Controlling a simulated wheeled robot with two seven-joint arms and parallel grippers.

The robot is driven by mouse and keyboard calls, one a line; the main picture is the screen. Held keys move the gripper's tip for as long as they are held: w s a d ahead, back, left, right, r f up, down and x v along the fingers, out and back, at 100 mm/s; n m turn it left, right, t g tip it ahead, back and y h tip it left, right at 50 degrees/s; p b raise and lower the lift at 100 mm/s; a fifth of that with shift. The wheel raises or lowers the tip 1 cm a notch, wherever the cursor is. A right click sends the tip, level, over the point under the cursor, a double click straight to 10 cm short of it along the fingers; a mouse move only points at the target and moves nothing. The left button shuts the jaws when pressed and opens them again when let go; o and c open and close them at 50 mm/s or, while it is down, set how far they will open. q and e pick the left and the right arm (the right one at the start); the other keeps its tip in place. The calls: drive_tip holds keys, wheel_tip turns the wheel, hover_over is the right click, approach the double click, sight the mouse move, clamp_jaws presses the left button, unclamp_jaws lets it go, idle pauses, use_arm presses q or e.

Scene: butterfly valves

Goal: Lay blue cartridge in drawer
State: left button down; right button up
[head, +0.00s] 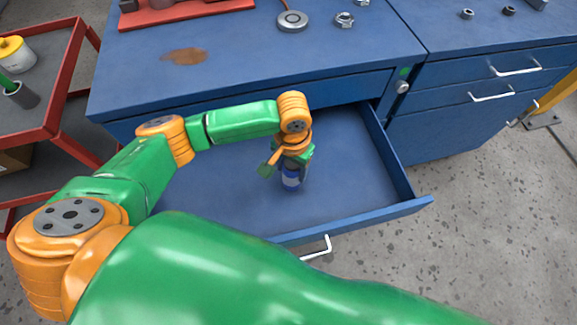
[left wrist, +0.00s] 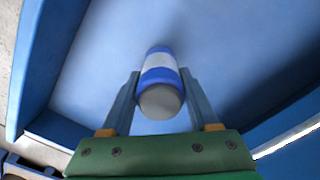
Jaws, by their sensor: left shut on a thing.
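The blue cartridge (left wrist: 159,72) is a small cylinder with a white band and a grey end. My left gripper (left wrist: 160,98) is shut on it, one finger on each side, in the left wrist view. In the head view the cartridge (head: 291,177) shows below my left gripper (head: 289,166), over the floor of the open drawer. I cannot tell whether it touches the drawer floor. The blue drawer (head: 361,207) is pulled out and looks otherwise empty. My right gripper does not show.
The blue workbench top (head: 250,55) above the drawer holds a red tray (head: 185,12), a round grey disc (head: 292,21) and nuts (head: 344,19). A red cart (head: 62,85) stands at the left. Closed drawers (head: 490,80) are at the right.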

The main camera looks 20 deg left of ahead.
use_arm(q)
drive_tip(key=shift+w+d+f, duration=0.1)
drive_tip(key=shift+w+f, duration=0.1)
drive_tip(key=shift+f, duration=0.6)
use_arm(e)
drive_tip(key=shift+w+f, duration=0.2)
use_arm(q)
drive_tip(key=shift+s, duration=0.1)
drive_tip(key=shift+c, duration=0.7)
unclamp_jaws()
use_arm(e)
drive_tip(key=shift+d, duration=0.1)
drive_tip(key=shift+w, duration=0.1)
use_arm(q)
wheel_tip(320, 180, up, 12)
drive_tip(key=shift+r+p, duration=0.15)
drive_tip(key=shift+p, duration=0.75)
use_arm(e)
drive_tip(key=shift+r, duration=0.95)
